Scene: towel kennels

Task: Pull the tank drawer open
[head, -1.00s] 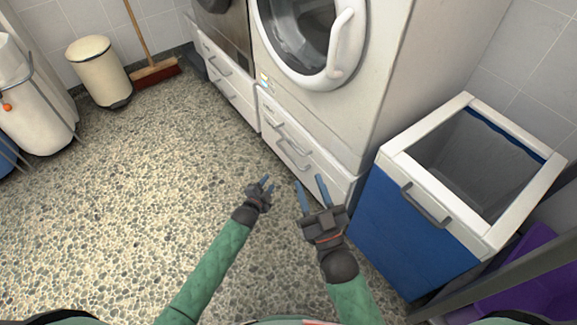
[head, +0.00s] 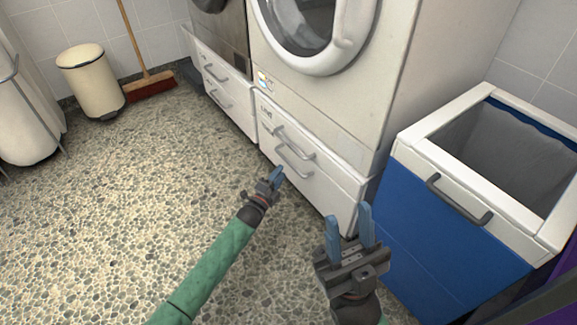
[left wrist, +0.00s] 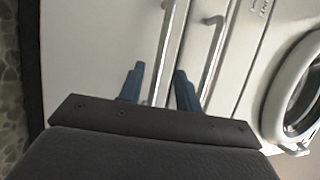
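The white washing machine's (head: 345,105) base has two stacked grey bar handles on its front, an upper handle (head: 296,143) and a lower handle (head: 294,162). I cannot tell which belongs to the tank drawer; the fronts (head: 325,188) look closed. My left gripper (head: 277,175) is just in front of the lower handle. In the left wrist view its blue fingers (left wrist: 160,88) are apart, with the lower handle's bar (left wrist: 167,50) showing between them; contact cannot be told. My right gripper (head: 350,217) is open and empty, right of the drawers, near the blue bin.
A blue and white bin (head: 440,225) with a grey handle stands close at right. A second appliance (head: 222,45) with drawers stands at left. A cream pedal bin (head: 90,80) and a broom (head: 150,85) are at the back left. The pebbled floor (head: 130,190) is clear.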

